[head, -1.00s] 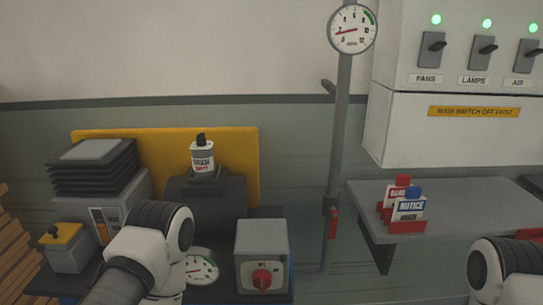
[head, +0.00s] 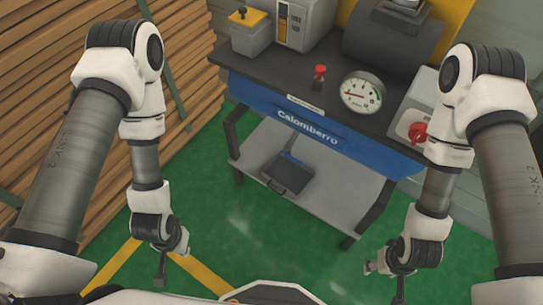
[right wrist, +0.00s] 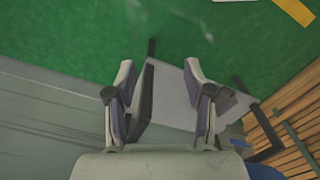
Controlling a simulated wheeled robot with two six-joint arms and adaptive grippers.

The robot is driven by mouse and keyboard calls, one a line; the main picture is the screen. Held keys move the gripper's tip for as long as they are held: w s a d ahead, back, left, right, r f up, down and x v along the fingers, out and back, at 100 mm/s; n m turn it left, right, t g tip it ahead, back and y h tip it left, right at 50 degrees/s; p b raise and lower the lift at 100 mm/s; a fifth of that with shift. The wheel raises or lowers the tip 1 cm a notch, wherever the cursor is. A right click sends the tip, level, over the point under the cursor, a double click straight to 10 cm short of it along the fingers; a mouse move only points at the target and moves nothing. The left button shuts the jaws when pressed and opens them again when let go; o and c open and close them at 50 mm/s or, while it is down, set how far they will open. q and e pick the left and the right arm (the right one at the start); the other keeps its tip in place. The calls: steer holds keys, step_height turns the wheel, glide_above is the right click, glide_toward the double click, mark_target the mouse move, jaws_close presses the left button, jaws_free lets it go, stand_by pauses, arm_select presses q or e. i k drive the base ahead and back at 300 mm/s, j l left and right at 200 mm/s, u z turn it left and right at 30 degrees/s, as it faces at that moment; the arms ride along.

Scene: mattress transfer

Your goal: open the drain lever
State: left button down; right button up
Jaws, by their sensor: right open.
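A small red-topped lever (head: 319,77) on a dark base stands on the dark bench top, left of a round gauge (head: 361,92). No label on the lever can be read. A red knob (head: 417,132) on a grey box is partly hidden behind my right arm. My left gripper (head: 172,264) hangs low over the green floor, left of the bench, empty, its fingers apart. My right gripper (head: 385,281) hangs low in front of the bench's right end, open and empty. Its two spread fingers (right wrist: 160,78) show in the right wrist view with nothing between them touching.
The blue-fronted bench (head: 300,124) has a grey lower shelf (head: 335,192) carrying a dark tray (head: 287,175). A yellow-topped box (head: 250,37) stands at the bench's left end. Stacked wooden planks (head: 60,60) line the left. The green floor (head: 235,235) is clear.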

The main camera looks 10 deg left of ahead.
mark_target(283, 153)
steer(key=i+j+u, duration=0.1)
steer(key=u, duration=0.25)
steer(key=i+j+u, duration=0.15)
steer(key=u, duration=0.2)
steer(key=j, duration=0.05)
